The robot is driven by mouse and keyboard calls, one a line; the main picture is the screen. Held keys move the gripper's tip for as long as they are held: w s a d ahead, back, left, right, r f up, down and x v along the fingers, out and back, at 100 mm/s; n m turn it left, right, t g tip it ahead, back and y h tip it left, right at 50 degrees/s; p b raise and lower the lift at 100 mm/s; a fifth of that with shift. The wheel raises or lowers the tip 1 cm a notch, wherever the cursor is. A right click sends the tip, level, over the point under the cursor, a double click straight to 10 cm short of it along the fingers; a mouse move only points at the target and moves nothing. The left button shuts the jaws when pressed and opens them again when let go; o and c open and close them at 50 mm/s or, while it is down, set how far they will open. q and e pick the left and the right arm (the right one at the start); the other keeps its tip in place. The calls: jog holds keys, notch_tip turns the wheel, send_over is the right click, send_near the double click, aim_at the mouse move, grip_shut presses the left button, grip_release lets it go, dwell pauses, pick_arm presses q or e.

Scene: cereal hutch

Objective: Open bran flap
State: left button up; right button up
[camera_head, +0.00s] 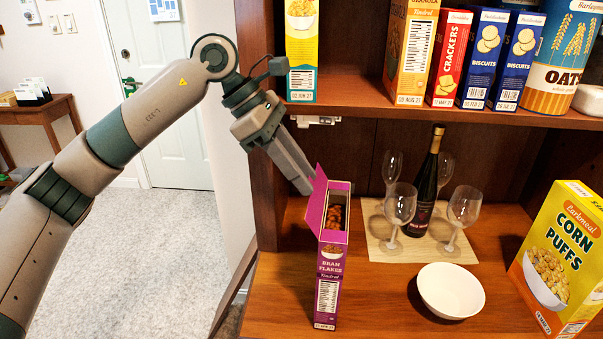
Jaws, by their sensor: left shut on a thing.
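The purple Bran Flakes box (328,285) stands upright near the front left of the hutch's lower surface. Its top is at least partly open, and brown cereal (336,214) shows inside. A magenta flap (317,201) stands up at the left side of the opening. My left gripper (304,188) comes down from the upper left. Its fingers are shut on the upper edge of this flap; the exact contact is small in the picture. My right gripper is not in view.
A white bowl (450,291) stands right of the box. Behind it, a dark bottle (425,190) and several wine glasses (464,209) stand on a mat (376,245). A Corn Puffs box (562,258) is at right. The upper shelf (360,97) holds several packages.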

pick_arm(q)
jog(key=o, duration=1.1)
jog(key=shift+c, duration=0.2)
jog(key=b+v, duration=0.1)
jog(key=v, duration=1.6)
jog(key=shift+r, duration=0.2)
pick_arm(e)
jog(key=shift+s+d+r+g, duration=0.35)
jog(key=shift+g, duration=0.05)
